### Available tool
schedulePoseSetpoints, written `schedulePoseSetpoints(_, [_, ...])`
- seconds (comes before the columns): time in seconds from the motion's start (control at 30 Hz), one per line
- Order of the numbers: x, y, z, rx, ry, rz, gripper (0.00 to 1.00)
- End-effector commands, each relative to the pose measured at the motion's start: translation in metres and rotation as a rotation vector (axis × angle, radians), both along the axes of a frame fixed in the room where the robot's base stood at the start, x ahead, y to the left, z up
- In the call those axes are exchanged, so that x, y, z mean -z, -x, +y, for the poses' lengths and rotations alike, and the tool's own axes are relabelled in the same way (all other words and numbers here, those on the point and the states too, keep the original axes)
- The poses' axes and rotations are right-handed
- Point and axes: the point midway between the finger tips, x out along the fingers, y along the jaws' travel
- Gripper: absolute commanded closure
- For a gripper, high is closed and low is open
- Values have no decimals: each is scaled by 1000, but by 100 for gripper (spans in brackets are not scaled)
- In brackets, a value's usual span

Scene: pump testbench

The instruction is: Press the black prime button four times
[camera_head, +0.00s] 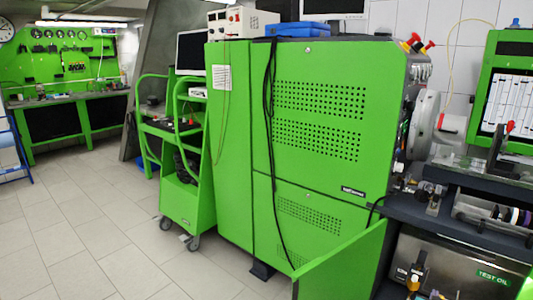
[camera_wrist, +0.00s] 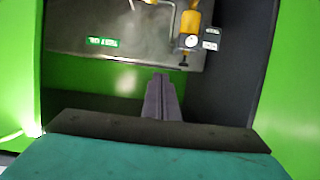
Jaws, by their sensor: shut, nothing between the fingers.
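In the wrist view, my gripper (camera_wrist: 163,80) is shut and empty, its dark grey fingers together at the middle. Beyond the fingertips is a grey metal panel (camera_wrist: 135,45) with a green TEST OIL label (camera_wrist: 103,42), shown upside down. A yellow fitting (camera_wrist: 198,22) with a white round face is on it, right of the fingers. A small black knob-like end (camera_wrist: 184,63) shows below the fitting; I cannot tell for sure whether it is the prime button. The fingertips appear apart from it. In the head view, the yellow fitting (camera_head: 416,268) and TEST OIL label (camera_head: 493,279) are at lower right.
Green walls (camera_wrist: 288,60) flank the panel in the wrist view. In the head view, a tall green cabinet (camera_head: 320,130) fills the middle, with a low green panel (camera_head: 345,268) before the bench. A wheeled green cart (camera_head: 185,205) stands left; the tiled floor (camera_head: 70,240) is clear.

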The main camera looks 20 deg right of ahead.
Motion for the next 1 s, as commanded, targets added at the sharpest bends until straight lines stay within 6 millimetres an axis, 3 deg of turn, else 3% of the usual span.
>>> schedulePoseSetpoints(0.27, [32, -23, 52, -50, -85, 76, 100])
schedulePoseSetpoints(0.37, [49, -33, 83, -81, -134, 122, 100])
schedulePoseSetpoints(0.7, [123, -51, 230, -214, -335, 364, 100])
schedulePoseSetpoints(1.0, [171, -27, 362, -338, -490, 611, 100])
